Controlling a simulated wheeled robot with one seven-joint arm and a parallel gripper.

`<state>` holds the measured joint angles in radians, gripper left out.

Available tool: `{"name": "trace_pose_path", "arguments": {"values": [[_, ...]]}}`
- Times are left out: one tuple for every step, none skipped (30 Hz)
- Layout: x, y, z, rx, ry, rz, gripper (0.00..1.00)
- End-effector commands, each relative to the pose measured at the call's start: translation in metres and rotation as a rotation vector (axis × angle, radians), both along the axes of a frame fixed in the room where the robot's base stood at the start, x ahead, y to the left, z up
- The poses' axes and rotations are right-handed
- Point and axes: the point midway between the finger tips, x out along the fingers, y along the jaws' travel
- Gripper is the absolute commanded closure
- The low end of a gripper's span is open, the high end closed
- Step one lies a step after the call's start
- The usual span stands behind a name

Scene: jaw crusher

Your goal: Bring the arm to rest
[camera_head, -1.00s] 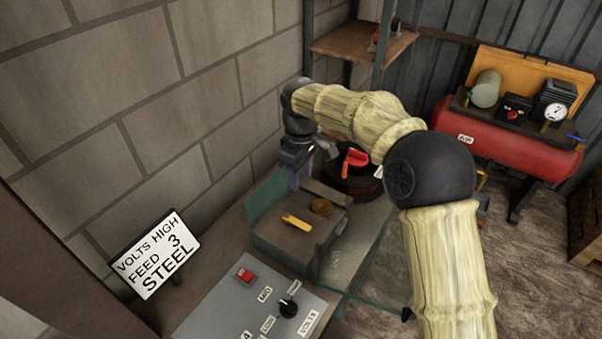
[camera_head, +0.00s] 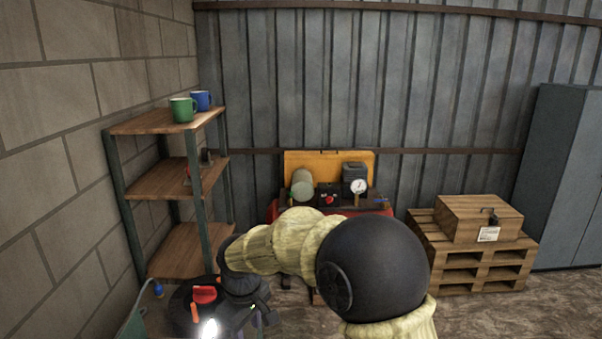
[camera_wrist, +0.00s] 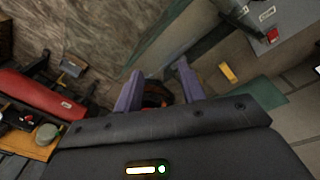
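My arm reaches in from the lower right of the head view, bent at a large dark joint, with its wrist low and left of centre. In the wrist view my gripper (camera_wrist: 160,80) has its two purple fingers spread apart. No object is held between them. A dark round thing with an orange-brown part (camera_wrist: 158,94) shows behind and between the fingers; I cannot tell how far below it lies. In the head view the fingers are mostly cut off at the bottom edge.
A shelf with mugs (camera_head: 165,122) is at left.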

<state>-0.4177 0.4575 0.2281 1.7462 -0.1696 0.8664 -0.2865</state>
Motion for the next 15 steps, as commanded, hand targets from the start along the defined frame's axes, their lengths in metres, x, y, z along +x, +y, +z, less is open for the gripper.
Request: {"name": "trace_pose_path", "arguments": {"values": [[-0.002, -0.028, 0.0, 0.004, -0.007, -0.073, 0.6], [-0.003, -0.042, 0.0, 0.009, -0.012, -0.115, 0.6], [-0.006, -0.061, -0.002, 0.016, -0.018, -0.174, 0.6], [-0.009, -0.075, -0.002, 0.02, -0.022, -0.217, 0.6], [-0.013, -0.09, -0.003, 0.027, -0.027, -0.262, 0.6], [-0.018, -0.108, -0.005, 0.034, -0.034, -0.32, 0.6], [-0.023, -0.122, -0.006, 0.041, -0.039, -0.367, 0.6], [-0.028, -0.135, -0.007, 0.046, -0.043, -0.412, 0.6], [-0.035, -0.153, -0.009, 0.054, -0.05, -0.473, 0.6], [-0.042, -0.165, -0.01, 0.06, -0.055, -0.519, 0.6], [-0.049, -0.178, -0.011, 0.068, -0.062, -0.567, 0.6], [-0.058, -0.194, -0.013, 0.077, -0.069, -0.629, 0.6], [-0.066, -0.205, -0.015, 0.083, -0.075, -0.677, 0.6], [-0.075, -0.216, -0.016, 0.091, -0.081, -0.725, 0.6], [-0.086, -0.229, -0.019, 0.101, -0.089, -0.785, 0.6]]}}
